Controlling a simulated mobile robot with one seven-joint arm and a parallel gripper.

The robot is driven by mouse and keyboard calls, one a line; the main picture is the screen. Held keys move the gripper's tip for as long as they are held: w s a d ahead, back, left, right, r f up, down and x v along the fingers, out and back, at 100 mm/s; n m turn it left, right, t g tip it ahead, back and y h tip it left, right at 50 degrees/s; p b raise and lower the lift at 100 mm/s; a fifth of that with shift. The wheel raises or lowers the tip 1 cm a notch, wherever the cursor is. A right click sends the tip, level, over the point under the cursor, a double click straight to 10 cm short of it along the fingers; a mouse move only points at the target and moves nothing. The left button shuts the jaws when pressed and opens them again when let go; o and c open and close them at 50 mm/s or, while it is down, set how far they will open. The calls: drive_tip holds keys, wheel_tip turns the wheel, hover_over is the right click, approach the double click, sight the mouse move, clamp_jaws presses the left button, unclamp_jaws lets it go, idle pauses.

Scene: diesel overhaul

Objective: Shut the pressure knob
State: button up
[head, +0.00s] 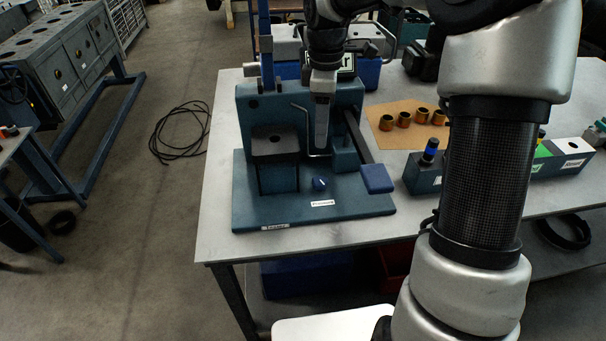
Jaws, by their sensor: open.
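The pressure knob (319,184) is a small dark blue knob with a light pointer mark. It sits on the base plate of the teal tester (243,209), just above a white label (323,203) that seems to read "PRESSURE". My gripper (321,146) points down in front of the tester's upright back. It appears above and behind the knob, apart from it, with nothing seen in it. The fingers are seen edge-on, so the gap between them is hard to see.
A lever with a blue pad (376,179) stands right of the knob. A dark-topped block (275,142) stands to its left, and a thin bent pipe (306,125) runs beside my gripper. Several brass bushings (404,119) lie on a tan mat (383,139). The bench's left strip is clear.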

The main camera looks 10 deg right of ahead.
sight(320, 180)
drive_tip(key=shift+n, duration=0.3)
wheel_tip(320, 180, down, 17)
drive_tip(key=shift+d+f+b, duration=0.1)
drive_tip(key=shift+f+b, duration=0.1)
drive_tip(key=shift+b, duration=0.45)
